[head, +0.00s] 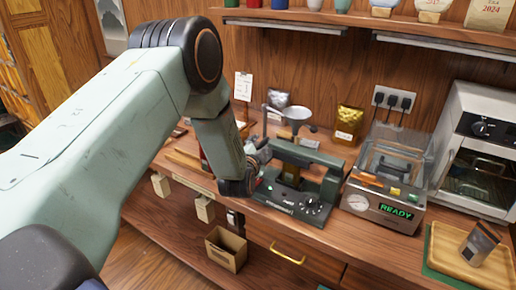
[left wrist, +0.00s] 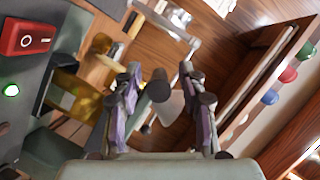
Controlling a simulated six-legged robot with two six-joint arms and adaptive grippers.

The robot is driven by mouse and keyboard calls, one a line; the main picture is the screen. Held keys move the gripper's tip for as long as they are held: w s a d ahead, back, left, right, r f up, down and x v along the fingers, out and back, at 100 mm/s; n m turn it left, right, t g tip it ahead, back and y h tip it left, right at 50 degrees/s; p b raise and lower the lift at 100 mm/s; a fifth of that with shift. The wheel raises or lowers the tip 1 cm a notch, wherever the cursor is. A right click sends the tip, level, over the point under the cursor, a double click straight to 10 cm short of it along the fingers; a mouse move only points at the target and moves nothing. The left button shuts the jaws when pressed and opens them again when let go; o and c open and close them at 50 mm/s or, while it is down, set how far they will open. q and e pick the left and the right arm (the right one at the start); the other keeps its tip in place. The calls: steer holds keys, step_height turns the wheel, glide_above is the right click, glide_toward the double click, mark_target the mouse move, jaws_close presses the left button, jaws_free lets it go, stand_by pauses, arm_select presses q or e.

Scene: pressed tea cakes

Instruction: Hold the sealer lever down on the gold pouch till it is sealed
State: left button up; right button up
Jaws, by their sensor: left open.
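The heat sealer (head: 306,207) is a dark green-grey machine on the wooden counter, with a dark lever arm across its top. A gold pouch (head: 291,174) shows under the lever, partly hidden; its gold also shows in the left wrist view (left wrist: 82,97) beside the sealer's dark bar. My left gripper (head: 262,156) is at the lever's left end. In the left wrist view its fingers are open and apart, with a dark round knob (left wrist: 158,88) between them in the picture. I cannot tell whether they touch it. My right gripper is not in view.
A second gold pouch (head: 347,122) stands behind the sealer, near a white funnel (head: 298,113). A clear-lidded machine reading READY (head: 390,210) stands to the right. A wooden tray (head: 438,253) holds a dark packet. A cardboard box (head: 226,249) sits below the counter.

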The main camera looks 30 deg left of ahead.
arm_select(q)
steer(key=shift+c, duration=0.3)
jaws_close()
steer(key=shift+f, duration=0.1)
